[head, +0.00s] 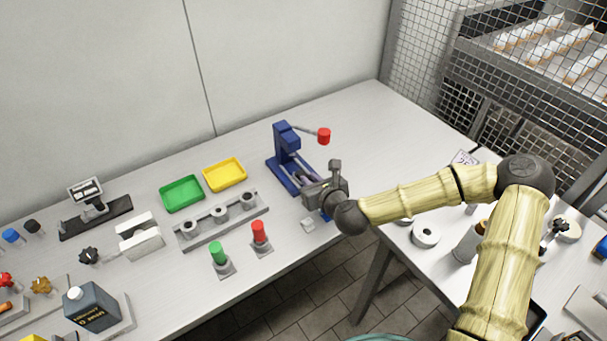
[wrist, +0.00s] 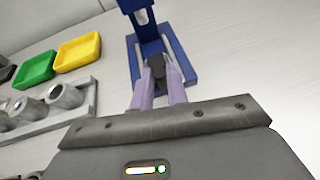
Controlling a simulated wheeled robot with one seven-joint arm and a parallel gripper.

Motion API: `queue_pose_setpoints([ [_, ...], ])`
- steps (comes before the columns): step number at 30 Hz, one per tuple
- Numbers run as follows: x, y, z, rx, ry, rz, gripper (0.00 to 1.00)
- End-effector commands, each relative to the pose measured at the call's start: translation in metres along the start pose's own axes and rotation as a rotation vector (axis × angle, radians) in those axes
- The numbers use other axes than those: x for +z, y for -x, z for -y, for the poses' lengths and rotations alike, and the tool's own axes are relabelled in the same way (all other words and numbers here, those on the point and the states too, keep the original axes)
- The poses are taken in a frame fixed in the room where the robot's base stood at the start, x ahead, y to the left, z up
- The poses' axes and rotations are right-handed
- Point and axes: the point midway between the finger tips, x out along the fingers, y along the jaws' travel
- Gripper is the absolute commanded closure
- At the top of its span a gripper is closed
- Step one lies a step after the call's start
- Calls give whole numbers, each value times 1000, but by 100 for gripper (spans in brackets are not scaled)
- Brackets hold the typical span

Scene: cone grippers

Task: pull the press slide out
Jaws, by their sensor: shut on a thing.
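The blue press (head: 286,140) stands on the table with its lever and red knob (head: 324,136) sticking out to the right. Its blue base frame (wrist: 187,68) also shows in the wrist view. My gripper (head: 302,178) reaches low over the base from the front right. In the wrist view its two purple fingers (wrist: 158,77) are shut on a dark grey piece between them, which looks like the handle of the press slide (wrist: 157,66). The rest of the slide is hidden by the fingers and the gripper body. I cannot tell how far out it sits.
A yellow tray (head: 224,174) and a green tray (head: 182,193) lie left of the press. A grey rack with several rings (head: 221,218) and a red cylinder (head: 259,232) stand in front of them. The table right of the press is clear.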

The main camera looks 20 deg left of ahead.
Motion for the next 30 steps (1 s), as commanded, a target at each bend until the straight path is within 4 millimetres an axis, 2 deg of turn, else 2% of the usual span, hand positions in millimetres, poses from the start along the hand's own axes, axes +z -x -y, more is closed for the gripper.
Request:
queue_pose_setpoints([
  [3,-4,9,8,-8,-2,0,100],
  [12,-5,12,12,-11,-4,-1,100],
  [13,-6,12,12,-11,-4,-2,81],
  [16,-5,12,12,-11,-4,-1,62],
  [25,-4,12,10,-7,-3,1,62],
  [30,-1,20,11,-4,-2,0,62],
])
